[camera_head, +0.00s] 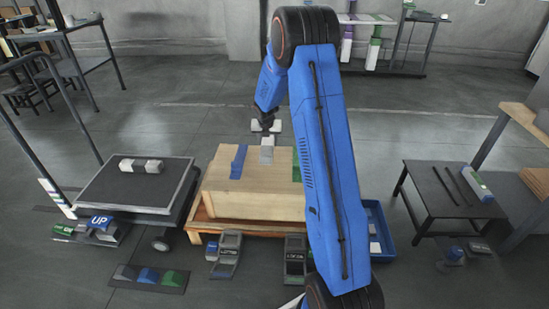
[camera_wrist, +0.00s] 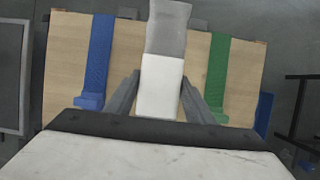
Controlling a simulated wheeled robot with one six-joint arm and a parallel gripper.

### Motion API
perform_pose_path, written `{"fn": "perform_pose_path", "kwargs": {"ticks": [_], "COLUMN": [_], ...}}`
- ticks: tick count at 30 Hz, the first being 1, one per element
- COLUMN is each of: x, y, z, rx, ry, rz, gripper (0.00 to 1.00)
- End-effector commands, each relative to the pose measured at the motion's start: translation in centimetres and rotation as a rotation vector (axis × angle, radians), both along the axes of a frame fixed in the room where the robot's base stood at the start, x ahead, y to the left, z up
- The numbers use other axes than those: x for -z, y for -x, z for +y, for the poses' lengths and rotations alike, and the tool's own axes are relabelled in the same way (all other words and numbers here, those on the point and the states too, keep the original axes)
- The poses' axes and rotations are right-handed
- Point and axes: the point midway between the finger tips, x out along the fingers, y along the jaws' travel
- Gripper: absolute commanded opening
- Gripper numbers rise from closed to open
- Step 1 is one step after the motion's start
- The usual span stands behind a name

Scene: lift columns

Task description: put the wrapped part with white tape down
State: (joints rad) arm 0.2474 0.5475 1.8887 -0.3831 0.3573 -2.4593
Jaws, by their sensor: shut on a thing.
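The wrapped part with white tape (camera_wrist: 162,85) is a grey, long piece with a broad white band, between the two fingers of my gripper (camera_wrist: 161,80) in the wrist view. In the head view the part (camera_head: 267,152) hangs below my gripper (camera_head: 266,134), over the top of a wooden box (camera_head: 260,203). My gripper is shut on it. The box top has a blue strip (camera_head: 239,162) to the left of the part and a green strip (camera_wrist: 218,75) to the right. I cannot tell whether the part touches the box top.
A dark-topped cart (camera_head: 110,190) at the left carries a grey and white piece (camera_head: 141,165). A low black table (camera_head: 440,205) with rods stands at the right. Two grey pedals (camera_head: 226,255) sit on the floor before the box. A blue bin (camera_head: 385,262) is partly hidden by my arm.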

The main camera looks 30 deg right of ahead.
Motion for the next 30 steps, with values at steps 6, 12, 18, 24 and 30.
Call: {"fn": "perform_pose_path", "kwargs": {"ticks": [6, 12, 18, 24, 30], "x": [3.6, 5.1, 7.4, 8.8, 8.8], "y": [0.0, 0.0, 0.0, 0.0, 0.0], "z": [0.0, 0.0, 0.0, 0.0, 0.0], "rx": [-0.001, 0.001, 0.001, 0.001, 0.001], "ry": [-0.001, -0.001, -0.001, 0.000, -0.001], "rz": [0.002, -0.001, 0.001, 0.000, -0.001], "gripper": [0.08, 0.08, 0.08, 0.08, 0.08]}}
